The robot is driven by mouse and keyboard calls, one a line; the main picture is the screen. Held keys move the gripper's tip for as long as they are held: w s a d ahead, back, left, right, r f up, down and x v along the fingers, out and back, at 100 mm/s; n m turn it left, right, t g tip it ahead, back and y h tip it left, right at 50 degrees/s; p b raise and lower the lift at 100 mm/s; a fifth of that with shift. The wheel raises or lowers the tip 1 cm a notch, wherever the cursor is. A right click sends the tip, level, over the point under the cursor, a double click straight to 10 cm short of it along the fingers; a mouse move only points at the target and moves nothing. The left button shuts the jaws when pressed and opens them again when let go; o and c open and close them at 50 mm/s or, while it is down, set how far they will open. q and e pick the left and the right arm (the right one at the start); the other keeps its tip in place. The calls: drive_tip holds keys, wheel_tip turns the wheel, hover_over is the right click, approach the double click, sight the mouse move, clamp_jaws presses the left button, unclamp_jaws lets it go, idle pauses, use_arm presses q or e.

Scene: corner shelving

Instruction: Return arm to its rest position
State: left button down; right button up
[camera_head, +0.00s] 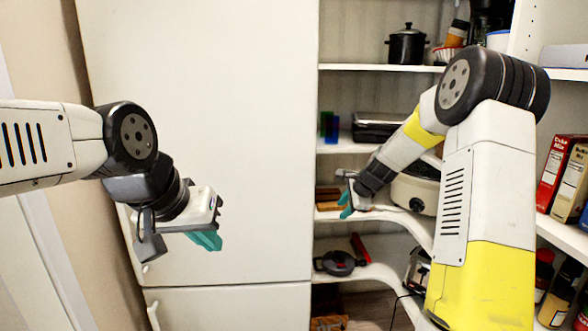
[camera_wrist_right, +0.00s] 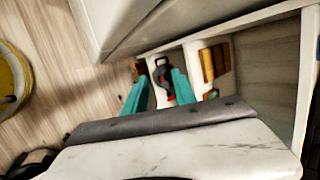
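My left gripper (camera_head: 205,240) hangs at the left in the head view, in front of the white fridge door, with teal fingers pointing down and to the right. Its fingers overlap in this view, so its opening cannot be told. My right arm (camera_head: 487,190) reaches toward the corner shelves, and its gripper (camera_head: 346,204) is near the middle shelf level. In the right wrist view the two teal fingers of my right gripper (camera_wrist_right: 158,92) stand apart with nothing held between them. A dark pan with a red part (camera_wrist_right: 162,72) shows beyond them, on a lower shelf.
The white fridge (camera_head: 200,110) fills the left. The shelves hold a black pot (camera_head: 407,45), a slow cooker (camera_head: 415,188), brown blocks (camera_head: 328,198), a black pan (camera_head: 338,263) and red boxes (camera_head: 555,172). My right arm is close to the curved shelf edges. Wooden floor shows in the right wrist view.

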drive_tip(key=s+a+r+n, duration=0.2)
drive_tip(key=s+r+n, duration=0.3)
drive_tip(key=s+r, duration=0.3)
drive_tip(key=s+a+r+n, duration=0.1)
drive_tip(key=s+r+n, duration=0.4)
drive_tip(key=s, duration=0.6)
drive_tip(key=s+d+r+n+h, duration=0.1)
drive_tip(key=s+n, duration=0.5)
drive_tip(key=s, duration=1.2)
drive_tip(key=shift+s+r+n+g, duration=0.2)
drive_tip(key=shift+r+n+g, duration=0.1)
drive_tip(key=shift+r+n, duration=0.15)
